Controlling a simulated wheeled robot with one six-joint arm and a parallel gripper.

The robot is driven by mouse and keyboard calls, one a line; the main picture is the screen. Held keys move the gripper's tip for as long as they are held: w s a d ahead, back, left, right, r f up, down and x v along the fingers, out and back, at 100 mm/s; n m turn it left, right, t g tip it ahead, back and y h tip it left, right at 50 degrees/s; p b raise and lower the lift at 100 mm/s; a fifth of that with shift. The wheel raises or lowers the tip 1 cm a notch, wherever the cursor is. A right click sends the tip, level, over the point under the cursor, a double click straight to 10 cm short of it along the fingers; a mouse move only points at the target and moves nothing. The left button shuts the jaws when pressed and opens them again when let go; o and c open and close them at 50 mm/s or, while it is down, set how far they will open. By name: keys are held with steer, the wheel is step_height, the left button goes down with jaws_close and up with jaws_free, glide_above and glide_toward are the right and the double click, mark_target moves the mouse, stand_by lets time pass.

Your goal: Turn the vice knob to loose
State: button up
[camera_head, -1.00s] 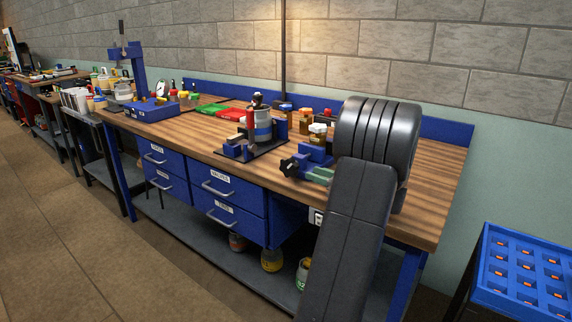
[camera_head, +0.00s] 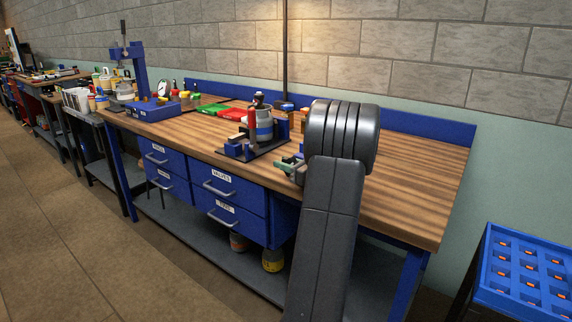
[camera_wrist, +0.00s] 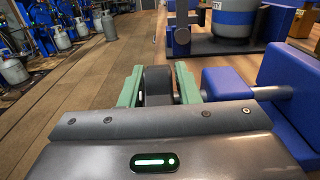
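The vice shows in the wrist view as a blue block (camera_wrist: 228,84) on the right, with a rod running from it towards my gripper. Its dark round knob (camera_wrist: 156,84) sits in the middle of that view. My gripper (camera_wrist: 159,72) has its two green fingers on either side of the knob. I cannot tell whether both fingers press on it or a thin gap is left. In the head view my arm hides most of the vice; a bit of my gripper (camera_head: 287,164) shows left of the arm.
The wooden workbench (camera_head: 425,205) is clear on the right. A grey canister (camera_head: 264,124) stands on a stand left of the vice. Red and green trays (camera_head: 211,109) lie further left. A blue crate (camera_head: 525,270) stands at the lower right.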

jaws_close()
